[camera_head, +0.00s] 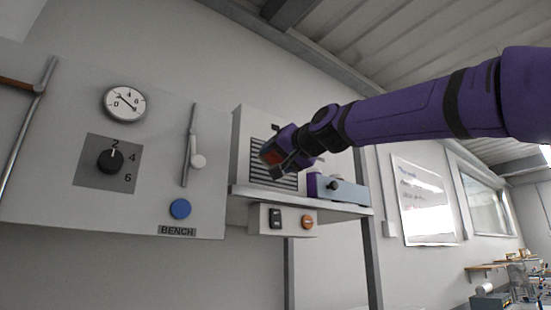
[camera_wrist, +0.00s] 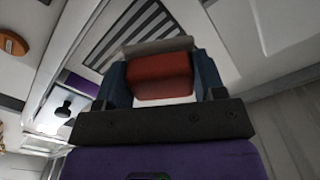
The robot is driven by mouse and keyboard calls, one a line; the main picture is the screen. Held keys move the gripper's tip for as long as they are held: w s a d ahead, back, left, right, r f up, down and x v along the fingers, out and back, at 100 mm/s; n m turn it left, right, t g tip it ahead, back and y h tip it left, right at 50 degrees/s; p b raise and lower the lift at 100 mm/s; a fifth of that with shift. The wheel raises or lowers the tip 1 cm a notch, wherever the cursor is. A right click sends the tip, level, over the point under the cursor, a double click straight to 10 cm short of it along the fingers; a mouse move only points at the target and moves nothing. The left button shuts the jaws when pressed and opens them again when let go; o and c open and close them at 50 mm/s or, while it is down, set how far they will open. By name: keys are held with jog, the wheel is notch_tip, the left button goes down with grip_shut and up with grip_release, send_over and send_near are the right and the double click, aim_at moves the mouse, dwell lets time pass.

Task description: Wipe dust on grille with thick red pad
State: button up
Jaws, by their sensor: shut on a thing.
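The grille (camera_head: 288,181) is a set of dark horizontal slats on the front of a light grey box, above a shelf. In the wrist view its striped slats (camera_wrist: 128,36) show beyond the gripper. My gripper (camera_head: 274,163) is shut on the thick red pad (camera_wrist: 159,76), which sits between the two blue-grey fingers. I cannot tell whether the pad touches the grille. No dust can be made out; part of the grille is hidden by my gripper.
A purple-and-grey device with a black knob (camera_head: 343,190) stands on the shelf (camera_head: 290,197) to the grille's right. Below hangs a switch box (camera_head: 283,219) with an orange button. A panel (camera_head: 60,205) with gauge, dial, lever and blue button is at left.

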aim_at(268, 162)
jog(key=v, duration=0.3)
dwell(0.5)
dwell(0.5)
jog(key=shift+x, duration=3.45)
jog(key=shift+x, duration=1)
jog(key=shift+w+d, duration=1.1)
jog(key=shift+d, duration=0.55)
jog(key=shift+w+d, duration=1.15)
jog(key=shift+d, duration=0.5)
jog(key=shift+w+d, duration=1.1)
jog(key=shift+d, duration=0.6)
jog(key=shift+a, duration=0.15)
